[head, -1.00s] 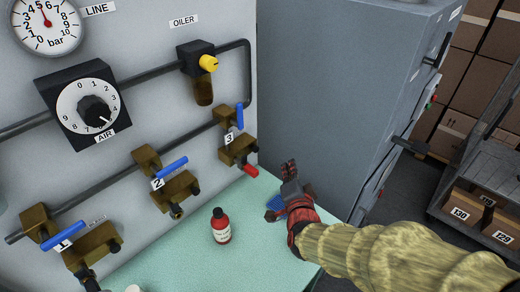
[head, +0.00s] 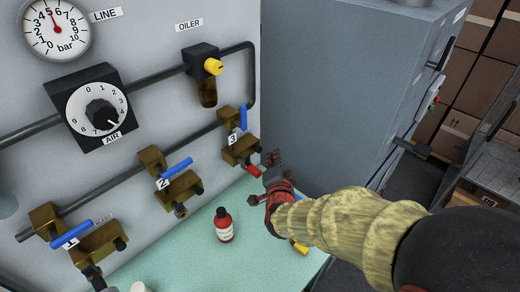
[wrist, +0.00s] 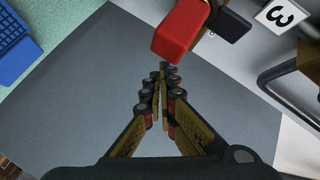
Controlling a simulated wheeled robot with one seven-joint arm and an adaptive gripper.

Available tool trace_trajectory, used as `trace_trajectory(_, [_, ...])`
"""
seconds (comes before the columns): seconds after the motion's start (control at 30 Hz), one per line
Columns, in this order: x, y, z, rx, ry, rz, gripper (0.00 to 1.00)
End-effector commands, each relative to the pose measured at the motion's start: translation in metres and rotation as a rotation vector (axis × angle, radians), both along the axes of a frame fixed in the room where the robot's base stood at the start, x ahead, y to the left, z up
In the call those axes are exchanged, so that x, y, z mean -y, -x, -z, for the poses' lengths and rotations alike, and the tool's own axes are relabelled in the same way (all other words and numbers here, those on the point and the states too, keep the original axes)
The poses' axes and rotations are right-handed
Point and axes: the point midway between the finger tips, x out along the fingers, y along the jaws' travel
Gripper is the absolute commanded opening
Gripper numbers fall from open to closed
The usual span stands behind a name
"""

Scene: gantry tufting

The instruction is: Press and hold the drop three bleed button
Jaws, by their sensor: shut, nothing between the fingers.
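Drop three carries a label "3" (head: 232,139) and a blue lever (head: 243,118) standing upright on its brass valve body (head: 240,151). A red button (head: 254,171) sticks out from the lower part of this drop. The red button also shows large at the top of the wrist view (wrist: 180,32), with the label "3" (wrist: 281,14) to its right. My gripper (head: 271,160) is shut and empty, its tips just right of the red button. In the wrist view, the gripper tips (wrist: 165,72) lie just below the button's end. I cannot tell whether they touch.
Drops two (head: 175,185) and one (head: 90,240) run down to the left along the pipe. A red bottle (head: 223,226) stands on the green bench top (head: 190,262). A yellow item (head: 299,246) lies below my arm. A grey cabinet (head: 330,90) stands right behind my gripper.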

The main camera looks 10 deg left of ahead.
Motion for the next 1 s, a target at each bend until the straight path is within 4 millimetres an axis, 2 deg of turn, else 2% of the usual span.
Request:
trace_trajectory(0.3, [-0.015, -0.008, 0.002, -0.001, 0.000, 0.000, 0.00])
trace_trajectory(1.0, [-0.015, -0.008, 0.002, -0.001, 0.000, 0.000, 0.00])
